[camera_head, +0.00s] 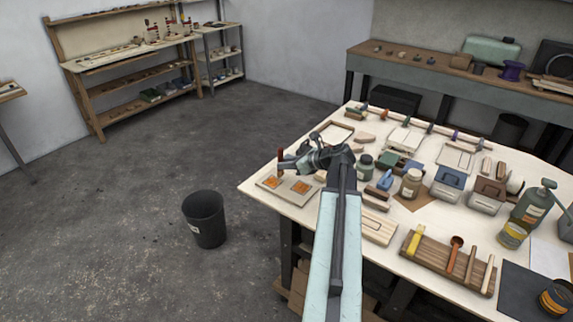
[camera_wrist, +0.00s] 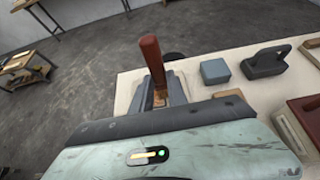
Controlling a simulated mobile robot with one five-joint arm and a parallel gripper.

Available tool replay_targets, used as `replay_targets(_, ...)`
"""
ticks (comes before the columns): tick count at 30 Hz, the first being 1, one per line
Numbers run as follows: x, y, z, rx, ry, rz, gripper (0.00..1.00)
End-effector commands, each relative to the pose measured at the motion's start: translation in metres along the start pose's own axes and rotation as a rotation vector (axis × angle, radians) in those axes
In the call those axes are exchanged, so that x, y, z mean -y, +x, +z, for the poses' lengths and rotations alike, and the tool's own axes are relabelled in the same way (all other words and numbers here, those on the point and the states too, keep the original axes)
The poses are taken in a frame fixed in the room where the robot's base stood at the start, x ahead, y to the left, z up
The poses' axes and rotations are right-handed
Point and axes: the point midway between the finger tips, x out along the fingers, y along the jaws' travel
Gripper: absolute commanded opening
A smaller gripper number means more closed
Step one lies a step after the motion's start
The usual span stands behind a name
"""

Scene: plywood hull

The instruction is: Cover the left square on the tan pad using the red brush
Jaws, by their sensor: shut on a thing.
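The tan pad (camera_head: 287,194) lies at the table's near left corner, with two orange patches on it. The left square (camera_head: 272,182) and the right patch (camera_head: 301,187) both show orange; how fully the left square is covered is too small to tell. My gripper (camera_head: 284,167) is shut on the red brush (camera_head: 281,154), just above the pad's far left part. In the wrist view the brush's red handle (camera_wrist: 151,58) stands up, slightly tilted, between the jaws (camera_wrist: 165,92). The brush's lower end is mostly hidden, and I cannot tell if it touches the pad.
The table (camera_head: 334,236) is crowded to the right with jars, blocks, boxes and a wooden tool rack (camera_head: 443,262). A black bin (camera_head: 205,219) stands on the floor left of the table. The floor beyond is open.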

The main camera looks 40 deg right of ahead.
Motion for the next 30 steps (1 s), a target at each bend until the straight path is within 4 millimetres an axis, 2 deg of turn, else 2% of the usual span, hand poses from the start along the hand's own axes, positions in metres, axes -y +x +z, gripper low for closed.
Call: replay_targets(30, 0.0006, 0.0047, -0.0098, 0.000, 0.001, -0.001, 0.00)
